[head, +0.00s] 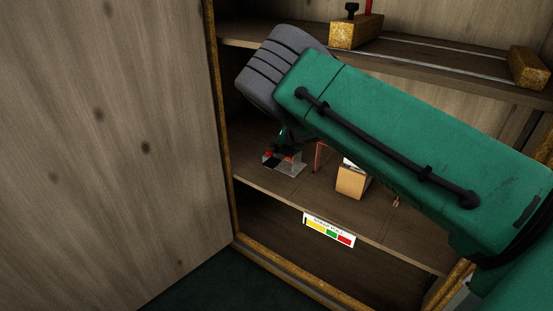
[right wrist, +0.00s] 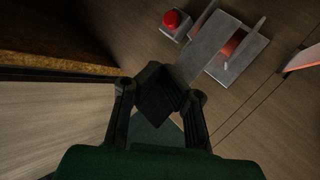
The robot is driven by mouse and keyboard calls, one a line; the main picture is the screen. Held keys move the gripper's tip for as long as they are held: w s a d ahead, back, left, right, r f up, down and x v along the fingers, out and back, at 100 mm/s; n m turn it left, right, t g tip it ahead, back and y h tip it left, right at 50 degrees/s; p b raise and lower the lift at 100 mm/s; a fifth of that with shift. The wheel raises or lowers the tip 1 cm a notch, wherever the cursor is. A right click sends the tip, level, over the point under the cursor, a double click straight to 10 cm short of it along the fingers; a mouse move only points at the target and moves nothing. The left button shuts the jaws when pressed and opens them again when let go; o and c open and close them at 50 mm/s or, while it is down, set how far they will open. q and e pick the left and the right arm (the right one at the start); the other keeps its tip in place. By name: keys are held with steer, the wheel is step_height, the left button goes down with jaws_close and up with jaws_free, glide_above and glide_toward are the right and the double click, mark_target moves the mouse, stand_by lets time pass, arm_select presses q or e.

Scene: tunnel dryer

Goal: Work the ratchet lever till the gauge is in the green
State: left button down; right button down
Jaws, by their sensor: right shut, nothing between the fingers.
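In the head view a metal fixture with red parts (head: 269,161) stands on the cabinet shelf, partly hidden by my right gripper (head: 287,142). The right wrist view shows a grey metal bracket (right wrist: 247,62) with an orange-red part between its plates, and a red knob (right wrist: 172,19) on a grey block. I cannot tell which part is the ratchet lever. My right gripper (right wrist: 157,85) is shut and empty, near the bracket. My left gripper is out of view.
A wooden block (head: 352,182) stands on the shelf (head: 300,190) right of the fixture. A wooden door or panel (head: 110,140) fills the left. An upper shelf holds wooden blocks (head: 356,31). My green right arm covers much of the cabinet.

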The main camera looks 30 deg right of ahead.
mark_target(278, 159)
steer(key=shift+f, duration=0.35)
steer(key=shift+s+a+f+b, duration=0.15)
steer(key=shift+f+b, duration=0.35)
steer(key=shift+f, duration=0.45)
steer(key=shift+s+a+f+b, duration=0.1)
steer(key=shift+f+b, duration=0.4)
steer(key=shift+f, duration=0.4)
stand_by(1.5)
steer(key=shift+r, duration=0.15)
steer(key=shift+w+d+r+p, duration=0.1)
steer(key=shift+d+r+p, duration=0.05)
steer(key=shift+r+p, duration=0.9)
steer(key=shift+w+d+r+p, duration=0.1)
steer(key=shift+r+p, duration=0.8)
steer(key=shift+r, duration=0.15)
steer(key=shift+r, duration=0.1)
step_height(278, 159, up, 5)
steer(key=p, duration=0.4)
steer(key=shift+d, duration=0.15)
